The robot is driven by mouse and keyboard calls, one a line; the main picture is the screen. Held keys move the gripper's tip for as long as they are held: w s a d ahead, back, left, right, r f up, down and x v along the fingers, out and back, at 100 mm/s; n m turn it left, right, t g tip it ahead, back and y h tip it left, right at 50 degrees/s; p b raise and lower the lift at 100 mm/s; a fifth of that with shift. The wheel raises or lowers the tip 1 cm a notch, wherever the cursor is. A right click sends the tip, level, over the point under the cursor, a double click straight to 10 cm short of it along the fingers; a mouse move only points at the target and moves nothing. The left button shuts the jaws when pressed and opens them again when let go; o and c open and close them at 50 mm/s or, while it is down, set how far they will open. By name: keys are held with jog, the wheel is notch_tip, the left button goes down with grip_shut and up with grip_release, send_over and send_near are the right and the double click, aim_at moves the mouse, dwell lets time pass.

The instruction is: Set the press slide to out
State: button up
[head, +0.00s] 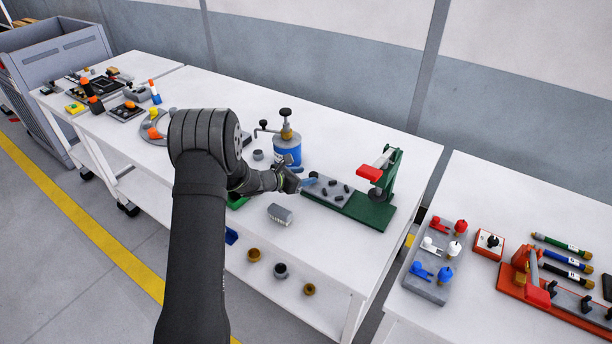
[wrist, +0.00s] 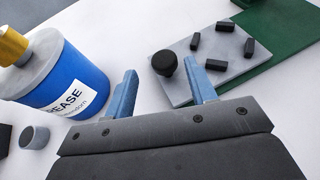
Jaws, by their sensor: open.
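The press has a green base (head: 370,212), a green upright and a red block (head: 369,172) on its head. Its slide is a flat grey plate (head: 341,196) at the left end of the base, with several small black pieces on it. In the wrist view the slide (wrist: 180,91) has a round black knob (wrist: 164,62) at its near left corner. My gripper (head: 306,178) is open at the slide's left end. In the wrist view its blue fingers (wrist: 160,66) stand apart, one on either side of the knob in the picture. I cannot tell whether they touch it.
A blue grease can (head: 287,149) stands close to my gripper's left, also in the wrist view (wrist: 63,77). A small grey cylinder (wrist: 34,137) is beside it. A grey ribbed block (head: 280,213) lies in front. A second table with a red tool (head: 540,290) is at right.

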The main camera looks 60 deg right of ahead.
jog(key=v, duration=1.6)
jog(key=x, duration=1.7)
jog(key=shift+s+d+f, duration=0.1)
jog(key=shift+s+d, duration=0.15)
jog(key=shift+s, duration=0.05)
dwell(0.5)
jog(key=shift+w+a, duration=0.25)
jog(key=v, duration=1.7)
jog(key=shift+d, duration=0.1)
